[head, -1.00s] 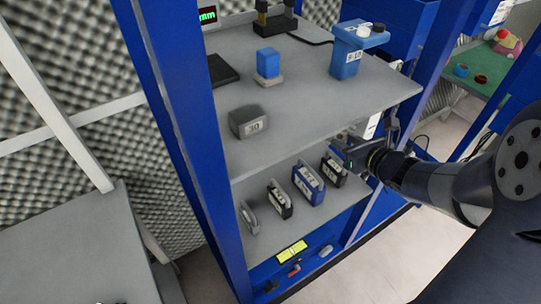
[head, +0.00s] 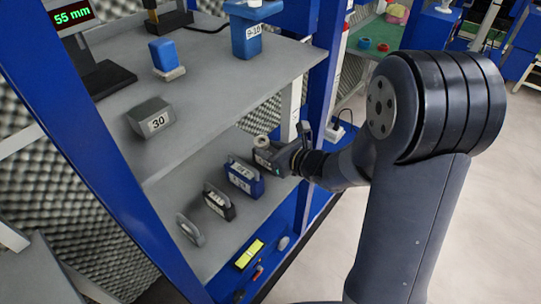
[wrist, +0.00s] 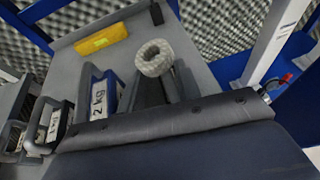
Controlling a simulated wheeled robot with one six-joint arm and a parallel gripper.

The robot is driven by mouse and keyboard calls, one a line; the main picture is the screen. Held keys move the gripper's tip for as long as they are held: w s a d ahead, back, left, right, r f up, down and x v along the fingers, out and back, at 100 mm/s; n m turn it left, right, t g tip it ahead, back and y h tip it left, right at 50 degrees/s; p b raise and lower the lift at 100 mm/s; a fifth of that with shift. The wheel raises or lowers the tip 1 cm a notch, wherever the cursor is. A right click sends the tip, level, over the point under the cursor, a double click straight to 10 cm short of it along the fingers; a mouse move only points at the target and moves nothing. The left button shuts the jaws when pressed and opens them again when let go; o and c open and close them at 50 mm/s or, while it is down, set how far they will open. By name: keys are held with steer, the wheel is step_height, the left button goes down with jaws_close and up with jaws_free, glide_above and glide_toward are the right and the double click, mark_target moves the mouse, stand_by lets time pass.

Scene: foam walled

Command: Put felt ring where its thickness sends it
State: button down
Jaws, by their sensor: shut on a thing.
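The felt ring (head: 262,142) is a small pale ring at the tip of my gripper (head: 266,154), which is shut on it. In the wrist view the ring (wrist: 154,57) is light grey and fuzzy, and its hole faces the camera. It is held above the lower shelf, beside a blue weight (head: 243,178). A readout (head: 73,16) on the upper shelf shows 55 mm. A blue container (head: 246,40) there has a label that seems to read 9-10. My gripper's fingers are partly hidden in both views.
The lower shelf also holds a black weight (head: 218,203) and a grey one (head: 190,230). A grey block marked 30 (head: 152,120) and a blue block (head: 164,54) stand on the upper shelf (head: 225,95). A blue post (head: 322,60) rises close to my arm.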

steer(key=shift+s+f+g, duration=0.25)
steer(key=shift+f+g, duration=0.05)
steer(key=shift+f, duration=0.6)
steer(key=c, duration=1.7)
jaws_free()
steer(key=shift+c, duration=0.2)
steer(key=o, duration=0.7)
steer(key=shift+w+r, duration=0.15)
steer(key=shift+r, duration=0.1)
steer(key=shift+r, duration=0.15)
steer(key=shift+r, duration=0.1)
steer(key=v, duration=1.1)
steer(key=shift+s+d, duration=0.25)
steer(key=shift+s, duration=0.1)
